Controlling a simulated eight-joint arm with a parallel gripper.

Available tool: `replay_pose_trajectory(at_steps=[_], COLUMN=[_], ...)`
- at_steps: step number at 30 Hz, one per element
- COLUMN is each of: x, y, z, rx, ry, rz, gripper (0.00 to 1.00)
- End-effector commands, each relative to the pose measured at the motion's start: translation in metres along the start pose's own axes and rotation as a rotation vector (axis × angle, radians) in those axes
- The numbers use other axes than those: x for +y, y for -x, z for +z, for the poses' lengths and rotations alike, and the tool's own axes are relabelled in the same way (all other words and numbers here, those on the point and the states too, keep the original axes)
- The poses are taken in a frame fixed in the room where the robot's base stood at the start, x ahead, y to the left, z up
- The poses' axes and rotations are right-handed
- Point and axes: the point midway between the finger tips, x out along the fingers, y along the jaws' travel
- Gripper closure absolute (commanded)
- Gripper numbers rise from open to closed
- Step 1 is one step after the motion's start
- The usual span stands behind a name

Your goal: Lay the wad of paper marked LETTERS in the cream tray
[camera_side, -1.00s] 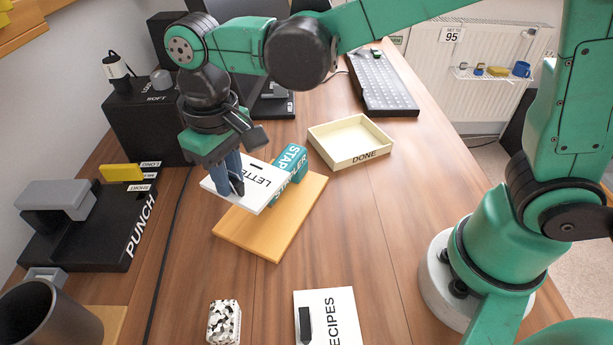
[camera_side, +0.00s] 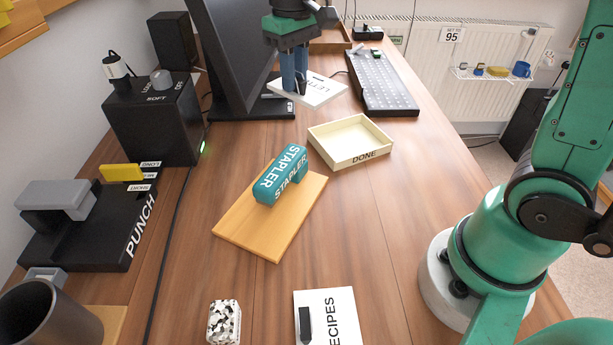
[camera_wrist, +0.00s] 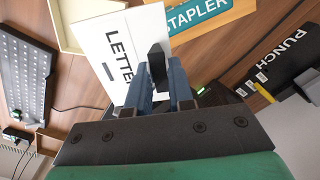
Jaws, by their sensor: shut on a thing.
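The white wad of paper marked LETTERS (camera_side: 318,92) is gripped at its left end by my gripper (camera_side: 298,90), held flat in the air in front of the monitor's foot and beyond the tray. In the wrist view the wad (camera_wrist: 112,62) extends out from between the blue fingers of my gripper (camera_wrist: 158,75), its last letters hidden by them. The cream tray (camera_side: 350,153), labelled DONE, lies empty on the table, nearer the camera and to the right of the wad. A corner of the tray (camera_wrist: 66,30) shows behind the wad in the wrist view.
A teal stapler (camera_side: 281,174) sits on a wooden board (camera_side: 240,226) left of the tray. A black keyboard (camera_side: 380,83) lies behind the tray, and a monitor (camera_side: 236,55) stands at left. RECIPES paper (camera_side: 337,315) and a black punch (camera_side: 95,235) are nearer.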

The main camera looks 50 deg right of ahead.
Motion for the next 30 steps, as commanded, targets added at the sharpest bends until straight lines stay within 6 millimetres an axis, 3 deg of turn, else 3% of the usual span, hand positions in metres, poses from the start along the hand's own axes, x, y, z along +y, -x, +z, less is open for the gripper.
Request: replay_pose_trajectory(at_steps=[5,8,15,21,25,30], x=[0.008,0.024,0.083,0.125,0.141,0.148], y=[-0.001,-0.004,-0.012,-0.019,-0.022,-0.023], z=[-0.003,-0.006,-0.013,-0.011,-0.009,-0.007], rx=[0.0,0.0,0.0,0.0,0.0,0.0], ry=[-0.11,-0.319,-1.086,-1.632,-1.844,-1.951], rz=[0.0,0.0,0.0,0.0,0.001,0.001], gripper=[1.0,1.0,1.0,1.0,1.0,1.0])
